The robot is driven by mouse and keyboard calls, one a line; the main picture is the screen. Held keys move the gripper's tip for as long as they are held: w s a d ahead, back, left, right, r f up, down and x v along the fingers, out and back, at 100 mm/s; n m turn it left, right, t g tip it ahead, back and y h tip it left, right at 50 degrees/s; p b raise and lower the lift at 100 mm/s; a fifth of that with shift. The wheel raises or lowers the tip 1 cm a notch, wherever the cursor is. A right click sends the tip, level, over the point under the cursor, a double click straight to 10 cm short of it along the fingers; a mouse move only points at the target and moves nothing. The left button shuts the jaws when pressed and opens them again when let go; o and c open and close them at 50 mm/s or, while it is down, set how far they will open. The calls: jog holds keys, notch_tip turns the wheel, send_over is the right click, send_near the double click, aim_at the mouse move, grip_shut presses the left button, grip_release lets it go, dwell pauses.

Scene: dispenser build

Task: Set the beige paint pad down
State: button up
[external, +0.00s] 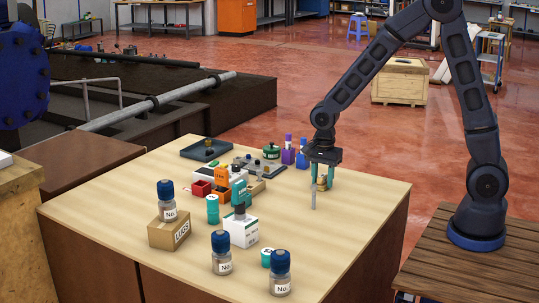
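My gripper (322,177), with teal-green parts, points down over the right half of the light wooden table. A small tan-beige piece (322,184) shows between its fingers and looks like the beige paint pad, held there. A thin grey upright part (314,197) hangs below it on the left; I cannot tell whether it belongs to the pad. The lower end is close to the tabletop, but contact cannot be told. Fine detail at the fingertips is too small to see.
The table (345,225) is bare to the right and front right. Left of my gripper are a teal block (240,192), a white box (241,230), a red bin (201,189) and an orange piece (221,175).

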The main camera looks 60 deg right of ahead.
aim_at(322, 175)
jog(key=o, duration=0.3)
jog(key=shift+r, duration=0.1)
jog(key=s+d+r+n+t, duration=0.1)
jog(key=s+d+r+n, duration=0.15)
jog(key=r, duration=0.65)
jog(key=s+d+r+n, duration=0.1)
jog(key=s+r, duration=0.2)
jog(key=r, duration=0.6)
jog(key=shift+s+d+r+n+t, duration=0.6)
jog(key=shift+s+d+r+n, duration=0.6)
jog(key=shift+s+n, duration=1.8)
jog(key=shift+s+d+r+n+t, duration=0.6)
jog(key=shift+s+d+r+n, duration=0.9)
jog(key=shift+s, duration=2.7)
jog(key=shift+s+d+r+n+t, duration=0.6)
jog(key=shift+s+d+n, duration=0.45)
jog(key=shift+s+n, duration=2.15)
jog(key=shift+s+m, duration=0.4)
jog(key=shift+m, duration=0.05)
